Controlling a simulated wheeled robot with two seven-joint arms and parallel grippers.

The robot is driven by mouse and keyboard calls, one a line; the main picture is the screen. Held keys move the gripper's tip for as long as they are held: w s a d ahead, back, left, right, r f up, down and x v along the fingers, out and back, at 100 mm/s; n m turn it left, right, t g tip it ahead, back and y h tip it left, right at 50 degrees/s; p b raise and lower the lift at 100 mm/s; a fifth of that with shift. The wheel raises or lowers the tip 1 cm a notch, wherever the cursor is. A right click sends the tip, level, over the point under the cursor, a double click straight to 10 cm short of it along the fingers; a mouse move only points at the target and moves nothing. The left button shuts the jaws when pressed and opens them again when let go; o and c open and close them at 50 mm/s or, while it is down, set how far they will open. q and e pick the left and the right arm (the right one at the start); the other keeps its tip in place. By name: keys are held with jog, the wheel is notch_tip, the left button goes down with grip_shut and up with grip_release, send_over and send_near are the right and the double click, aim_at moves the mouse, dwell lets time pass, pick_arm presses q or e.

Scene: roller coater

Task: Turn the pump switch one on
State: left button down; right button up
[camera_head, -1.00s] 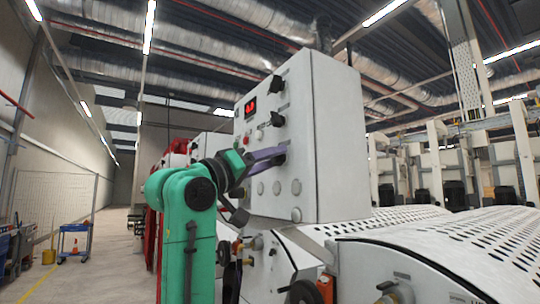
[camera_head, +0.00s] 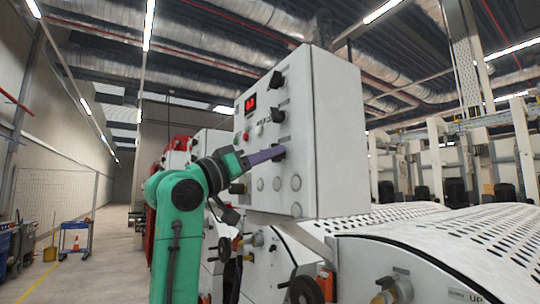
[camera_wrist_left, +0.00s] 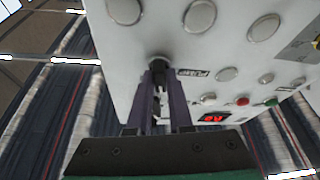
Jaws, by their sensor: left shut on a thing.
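The white control box (camera_head: 335,140) carries a column of black rotary switches on its front: a top one (camera_head: 277,80), a middle one (camera_head: 279,117) and a lowest one (camera_head: 279,151). My left gripper (camera_head: 277,152) reaches the lowest switch from the left, its purple fingers shut on it. In the left wrist view the fingers (camera_wrist_left: 160,82) sit around this dark switch (camera_wrist_left: 157,64), and a label reading like "PUMP" (camera_wrist_left: 193,73) is beside it. The fingers hide much of the switch, so its exact angle is unclear. My right gripper is not in view.
A red digital display (camera_head: 251,104), a red button (camera_head: 245,136) and several grey round caps (camera_head: 295,183) are on the same panel. Perforated white covers (camera_head: 450,245) lie at the right. A blue cart (camera_head: 76,238) stands far off at the left, beside open floor.

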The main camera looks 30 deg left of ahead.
pick_arm(q)
jog(key=m+g+h+p, duration=0.1)
jog(key=m, duration=0.3)
jog(key=m+g+h+p, duration=0.1)
jog(key=m+h, duration=0.1)
jog(key=m, duration=0.2)
jog(key=m+g+h+p, duration=0.1)
jog(key=m+g+h, duration=0.1)
jog(key=m, duration=0.2)
jog(key=shift+w+a+p, duration=0.1)
jog(key=shift+a+p, duration=0.05)
jog(key=shift+p, duration=0.25)
jog(key=shift+m, duration=0.4)
jog(key=c, duration=0.8)
grip_release()
